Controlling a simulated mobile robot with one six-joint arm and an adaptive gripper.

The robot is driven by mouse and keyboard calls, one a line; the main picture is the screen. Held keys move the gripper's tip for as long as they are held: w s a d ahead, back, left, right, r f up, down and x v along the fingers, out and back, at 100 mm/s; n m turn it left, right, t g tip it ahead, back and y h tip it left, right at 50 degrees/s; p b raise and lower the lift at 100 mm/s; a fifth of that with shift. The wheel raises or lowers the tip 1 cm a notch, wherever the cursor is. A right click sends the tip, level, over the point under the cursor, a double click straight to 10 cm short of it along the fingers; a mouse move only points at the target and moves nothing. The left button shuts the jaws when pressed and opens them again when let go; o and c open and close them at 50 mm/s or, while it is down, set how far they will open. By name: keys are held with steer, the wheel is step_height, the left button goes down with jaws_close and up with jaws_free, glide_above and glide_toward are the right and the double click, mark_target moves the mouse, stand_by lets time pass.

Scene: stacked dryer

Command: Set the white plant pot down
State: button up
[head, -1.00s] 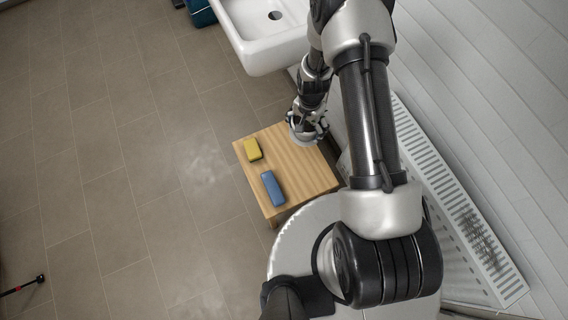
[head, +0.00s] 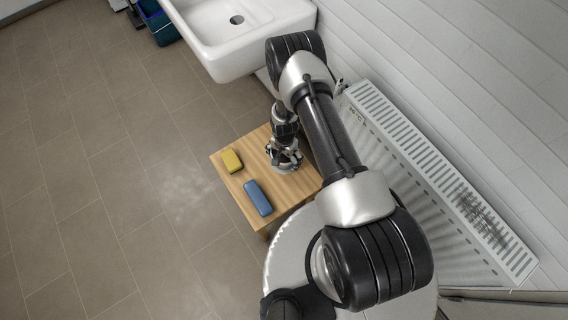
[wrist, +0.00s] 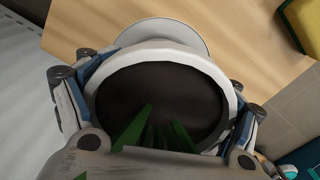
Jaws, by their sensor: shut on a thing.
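The white plant pot (wrist: 232,96) fills the middle of the wrist view, with its round rim, dark soil and green leaves showing. My gripper (wrist: 160,105) is shut on it, with a finger at each side of the rim. A white round dish (wrist: 165,27) shows just beyond the pot over the wooden table. In the head view my gripper (head: 285,158) is low over the right part of the wooden table (head: 283,203), and the pot is mostly hidden under it. I cannot tell whether the pot's base touches the tabletop.
A white radiator (head: 430,180) is on the wall at right. A white sink (head: 240,30) is behind the table. The floor at left is clear.

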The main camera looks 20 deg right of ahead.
steer(key=shift+f+b, duration=0.8)
steer(key=shift+f, duration=1.35)
steer(key=shift+f, duration=0.15)
steer(key=o, duration=1.5)
steer(key=shift+c, duration=0.2)
